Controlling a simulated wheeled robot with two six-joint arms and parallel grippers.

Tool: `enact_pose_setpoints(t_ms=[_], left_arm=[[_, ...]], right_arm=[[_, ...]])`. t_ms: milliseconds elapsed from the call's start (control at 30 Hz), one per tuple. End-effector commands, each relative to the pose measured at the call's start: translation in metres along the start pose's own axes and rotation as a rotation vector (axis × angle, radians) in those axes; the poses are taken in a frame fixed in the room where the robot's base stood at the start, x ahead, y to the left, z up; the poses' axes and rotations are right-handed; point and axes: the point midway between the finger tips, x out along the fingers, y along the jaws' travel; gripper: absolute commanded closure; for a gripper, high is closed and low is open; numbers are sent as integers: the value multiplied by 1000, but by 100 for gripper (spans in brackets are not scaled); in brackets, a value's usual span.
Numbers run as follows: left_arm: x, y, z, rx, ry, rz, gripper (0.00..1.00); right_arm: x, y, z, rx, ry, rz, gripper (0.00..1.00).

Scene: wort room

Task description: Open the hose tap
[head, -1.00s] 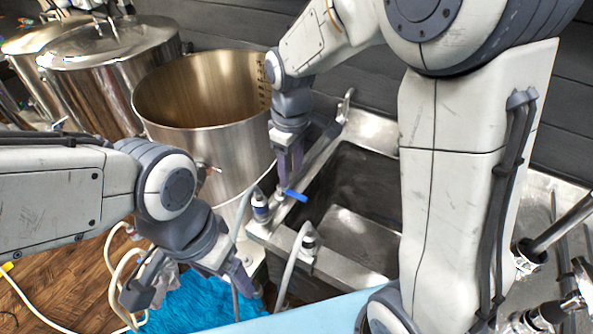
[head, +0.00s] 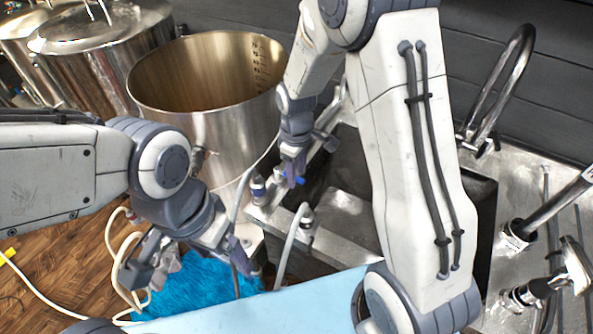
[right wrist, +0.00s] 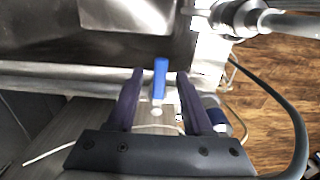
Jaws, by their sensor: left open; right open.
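The hose tap's blue lever handle (right wrist: 160,80) lies between the two fingers of my right gripper (right wrist: 159,88) in the right wrist view, with gaps on both sides. In the head view the handle (head: 299,181) is mostly covered by my right gripper (head: 290,176), at the sink's left front corner. My right gripper is open and holds nothing. My left gripper (head: 192,268) is open, low at the left above the blue mat, with a grey hose passing by its right finger. Whether that finger touches the hose I cannot tell.
A large open steel pot (head: 205,125) stands left of the sink (head: 345,210). Hose fittings (head: 258,187) and grey hoses rise by the sink's front edge. A curved faucet (head: 520,60) stands at the right.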

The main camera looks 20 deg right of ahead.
Motion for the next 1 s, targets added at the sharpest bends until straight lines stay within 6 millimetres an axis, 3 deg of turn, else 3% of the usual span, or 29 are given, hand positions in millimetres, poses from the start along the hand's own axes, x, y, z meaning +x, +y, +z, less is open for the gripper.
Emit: enact_pose_setpoints(t_ms=[167,300,1000], left_arm=[[0,0,0,0,0,0,16],[0,0,0,0,0,0,16],[0,0,0,0,0,0,16]], right_arm=[[0,0,0,0,0,0,49],[0,0,0,0,0,0,98],[-1,0,0,0,1,1,100]])
